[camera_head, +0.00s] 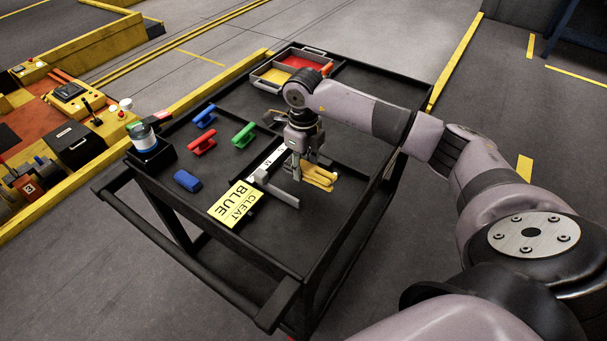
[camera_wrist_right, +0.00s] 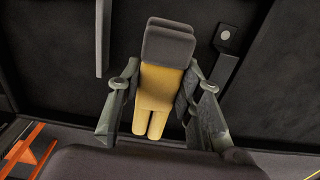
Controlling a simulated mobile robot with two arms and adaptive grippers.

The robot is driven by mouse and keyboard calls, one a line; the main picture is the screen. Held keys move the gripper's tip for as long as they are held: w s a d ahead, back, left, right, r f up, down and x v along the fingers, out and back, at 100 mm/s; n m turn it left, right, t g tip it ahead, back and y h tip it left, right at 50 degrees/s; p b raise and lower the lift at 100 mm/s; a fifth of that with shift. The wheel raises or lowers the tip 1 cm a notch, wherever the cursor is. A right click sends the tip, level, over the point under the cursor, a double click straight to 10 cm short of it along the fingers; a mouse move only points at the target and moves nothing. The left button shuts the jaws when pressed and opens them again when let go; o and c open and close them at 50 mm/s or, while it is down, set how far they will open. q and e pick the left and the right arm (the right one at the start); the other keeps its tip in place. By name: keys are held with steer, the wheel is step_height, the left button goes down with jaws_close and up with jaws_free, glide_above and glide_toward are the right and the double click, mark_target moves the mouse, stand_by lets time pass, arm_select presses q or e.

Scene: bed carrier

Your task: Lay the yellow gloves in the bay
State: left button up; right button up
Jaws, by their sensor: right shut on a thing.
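The yellow gloves (camera_head: 320,178) are between the fingers of my right gripper (camera_head: 308,172), over the right part of the black cart top (camera_head: 345,130). In the right wrist view the gloves (camera_wrist_right: 155,103) have a dark grey cuff and yellow fingers, with the fingers of my right gripper (camera_wrist_right: 158,85) closed on both sides. I cannot tell whether they touch the cart top or hang just above it. No bay is clearly marked. My left gripper is out of view.
A divided tray (camera_head: 283,68) stands at the back. The cart's front right is clear.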

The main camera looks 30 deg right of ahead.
mark_target(304, 185)
step_height(304, 185, down, 4)
steer(key=shift+f, duration=0.1)
steer(key=shift+f, duration=0.2)
steer(key=o, duration=1.2)
steer(key=shift+r, duration=0.1)
steer(key=shift+c, duration=0.2)
